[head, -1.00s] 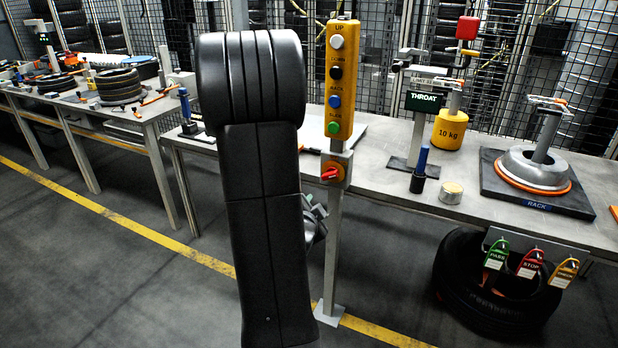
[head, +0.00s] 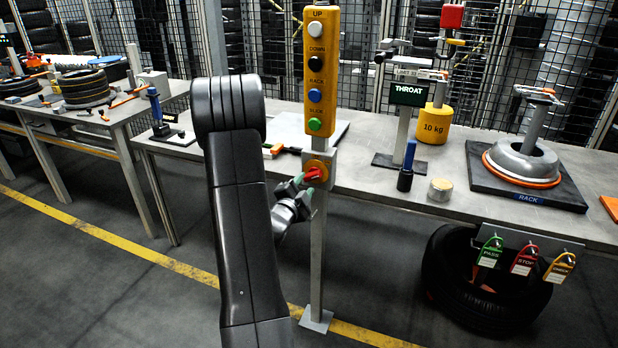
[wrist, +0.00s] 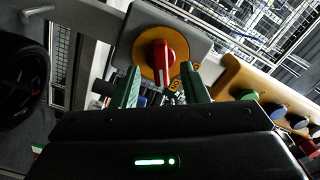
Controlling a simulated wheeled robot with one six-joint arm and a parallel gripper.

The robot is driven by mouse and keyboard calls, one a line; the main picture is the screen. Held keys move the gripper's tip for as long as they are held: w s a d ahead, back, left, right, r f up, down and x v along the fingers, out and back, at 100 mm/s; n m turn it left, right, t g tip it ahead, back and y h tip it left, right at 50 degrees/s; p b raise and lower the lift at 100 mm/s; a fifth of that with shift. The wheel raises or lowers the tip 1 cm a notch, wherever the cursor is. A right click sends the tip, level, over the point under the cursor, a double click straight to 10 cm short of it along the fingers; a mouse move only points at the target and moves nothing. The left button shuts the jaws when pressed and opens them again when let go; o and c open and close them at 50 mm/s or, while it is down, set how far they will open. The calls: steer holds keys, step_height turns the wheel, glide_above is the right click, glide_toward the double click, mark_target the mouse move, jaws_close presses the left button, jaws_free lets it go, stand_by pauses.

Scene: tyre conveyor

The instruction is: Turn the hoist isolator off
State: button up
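The hoist isolator is a red rotary handle (head: 313,176) on a yellow disc, in a grey box (head: 330,158) below the yellow pendant (head: 320,75) on a grey post. In the wrist view the red handle (wrist: 163,62) stands roughly upright in the picture on its yellow disc (wrist: 143,45). My gripper (head: 302,190) is at the isolator in the head view. In the wrist view its two green fingertips (wrist: 158,85) are apart, one on each side of the handle's lower end, with gaps visible. Whether either finger touches the handle cannot be told.
The pendant's white, black, blue and green buttons sit just above the isolator. The bench (head: 455,205) behind holds a THROAT display (head: 408,95), a yellow 10 kg weight (head: 433,125) and a rack base (head: 528,190). Tags and a tyre (head: 450,270) are at lower right.

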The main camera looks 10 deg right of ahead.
mark_target(309, 179)
steer(key=shift+x, duration=2.25)
steer(key=shift+c, duration=0.2)
jaws_close()
